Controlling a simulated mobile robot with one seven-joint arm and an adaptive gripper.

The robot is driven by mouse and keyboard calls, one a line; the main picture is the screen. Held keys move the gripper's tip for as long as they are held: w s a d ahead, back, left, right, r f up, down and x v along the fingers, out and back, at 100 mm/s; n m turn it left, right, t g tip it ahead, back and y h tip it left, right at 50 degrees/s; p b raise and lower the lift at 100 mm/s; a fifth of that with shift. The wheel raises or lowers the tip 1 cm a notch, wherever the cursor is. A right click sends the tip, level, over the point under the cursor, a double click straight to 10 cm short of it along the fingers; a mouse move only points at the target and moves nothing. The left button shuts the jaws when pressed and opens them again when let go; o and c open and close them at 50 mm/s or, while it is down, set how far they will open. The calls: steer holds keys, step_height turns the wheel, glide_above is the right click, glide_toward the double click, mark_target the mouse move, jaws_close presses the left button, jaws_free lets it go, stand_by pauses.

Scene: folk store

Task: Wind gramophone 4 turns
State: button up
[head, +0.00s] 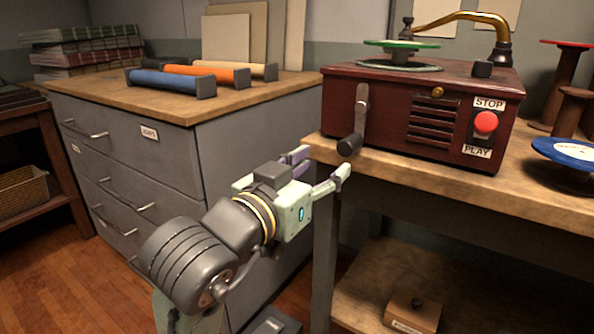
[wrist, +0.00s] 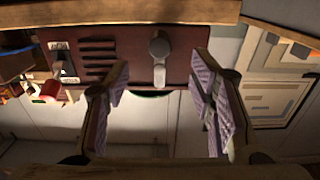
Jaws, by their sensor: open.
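The gramophone (head: 390,118) is a dark red wooden box on the wooden bench. A grey metal crank (head: 362,105) hangs down its front left, ending in a black knob (head: 350,145). My gripper (head: 322,167) is open and empty, in front of and slightly below the knob, apart from it. In the wrist view, which looks upside down, the gramophone front (wrist: 185,62) is ahead. The crank (wrist: 159,60) shows between the two open fingers (wrist: 158,88), farther off.
The bench edge (head: 450,187) runs just under the gramophone, close to my gripper. A grey drawer cabinet (head: 250,135) stands at the left, with blue and orange rolls (head: 205,75) on top.

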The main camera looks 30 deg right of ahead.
mark_target(344, 149)
steer(key=p+x, duration=0.2)
steer(key=p, duration=0.1)
steer(key=p+x, duration=0.4)
steer(key=p, duration=0.1)
steer(key=shift+r+p, duration=0.25)
steer(key=shift+p, duration=0.05)
steer(key=shift+x, duration=2.4)
steer(key=shift+f, duration=0.2)
steer(key=c, duration=1)
steer(key=shift+o, duration=0.2)
